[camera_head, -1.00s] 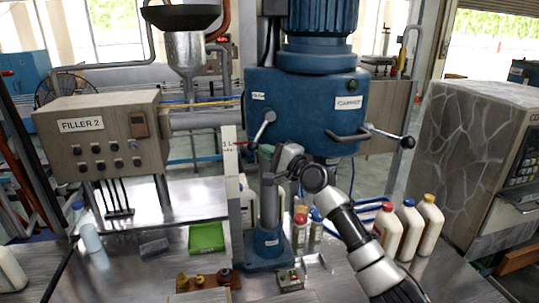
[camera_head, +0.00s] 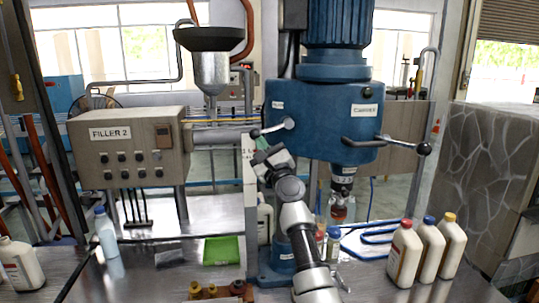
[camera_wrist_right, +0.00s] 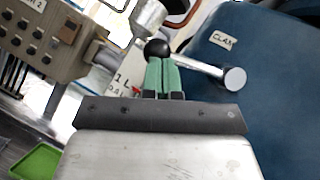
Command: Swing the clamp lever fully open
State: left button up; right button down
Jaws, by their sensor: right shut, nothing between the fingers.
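The clamp lever (camera_head: 272,129) is a short silver rod with a black ball end, on the left side of the blue machine head (camera_head: 325,118). It points left and slightly down. In the right wrist view the lever (camera_wrist_right: 200,65) runs from its black ball to a silver hub, near a partly hidden "CLAM" label (camera_wrist_right: 223,40). My right gripper (camera_head: 262,146) is just below the ball end. Its green fingers (camera_wrist_right: 164,77) are shut with nothing between them, tips close under the ball; contact is unclear. My left gripper is not in view.
A second ball-ended lever (camera_head: 405,144) sticks out right of the head. The FILLER 2 control box (camera_head: 128,150) stands left. Several white bottles (camera_head: 430,247) stand at the right on the metal table. A green tray (camera_head: 222,250) lies left of the column.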

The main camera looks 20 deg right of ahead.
aim_at(257, 134)
jog(key=shift+w+a+r+m+t+h+p, duration=0.15)
jog(key=shift+a+r+m+h+p, duration=0.15)
jog(key=shift+r+m+h, duration=0.35)
jog(key=shift+w+a+r+m+t+h+p, duration=0.15)
jog(key=shift+a+r+m+h+p, duration=0.15)
jog(key=shift+r+m, duration=0.6)
